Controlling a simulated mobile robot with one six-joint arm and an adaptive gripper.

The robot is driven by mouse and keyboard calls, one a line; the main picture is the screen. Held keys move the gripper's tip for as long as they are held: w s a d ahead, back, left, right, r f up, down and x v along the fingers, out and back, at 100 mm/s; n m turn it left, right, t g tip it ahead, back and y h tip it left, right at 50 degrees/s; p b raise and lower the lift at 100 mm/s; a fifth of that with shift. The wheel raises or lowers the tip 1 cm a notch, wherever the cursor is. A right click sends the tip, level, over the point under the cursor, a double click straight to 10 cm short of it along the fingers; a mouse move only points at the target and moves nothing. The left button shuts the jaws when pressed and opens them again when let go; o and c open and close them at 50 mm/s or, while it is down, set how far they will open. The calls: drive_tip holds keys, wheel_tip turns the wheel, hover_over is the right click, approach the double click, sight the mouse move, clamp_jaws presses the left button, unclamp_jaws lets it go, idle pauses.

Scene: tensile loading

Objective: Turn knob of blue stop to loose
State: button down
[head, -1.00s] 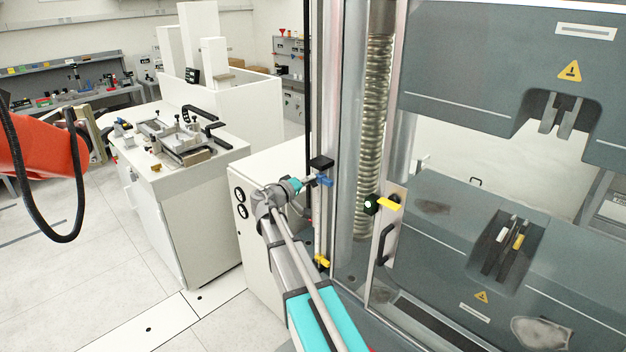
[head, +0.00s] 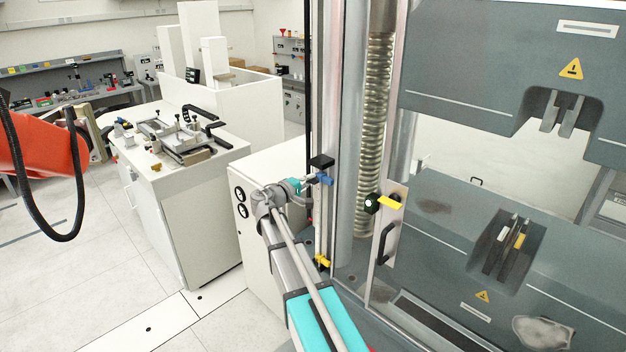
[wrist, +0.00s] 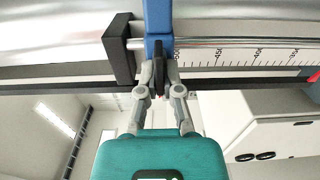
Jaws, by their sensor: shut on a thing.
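The blue stop (head: 325,178) sits on the rod at the left side of the testing machine, just below a black block (head: 321,162). In the wrist view the blue stop (wrist: 158,18) is at the top centre, beside the black block (wrist: 119,48) and in front of a ruler scale. Its dark knob (wrist: 158,68) points toward my gripper. My gripper (wrist: 159,90) is shut on the knob, with one finger on each side. In the head view my gripper (head: 308,181) reaches the stop from the left; the knob is hidden there.
A yellow stop (head: 322,262) sits lower on the same rod. A yellow handle with a dark knob (head: 385,202) and a black door handle (head: 387,244) are to the right. A white cabinet (head: 262,195) stands behind my arm. An orange arm (head: 40,150) is at far left.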

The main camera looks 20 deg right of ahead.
drive_tip(key=shift+a, duration=0.15)
drive_tip(key=c, duration=0.8)
unclamp_jaws()
drive_tip(key=shift+a, duration=0.1)
drive_tip(key=v, duration=1.2)
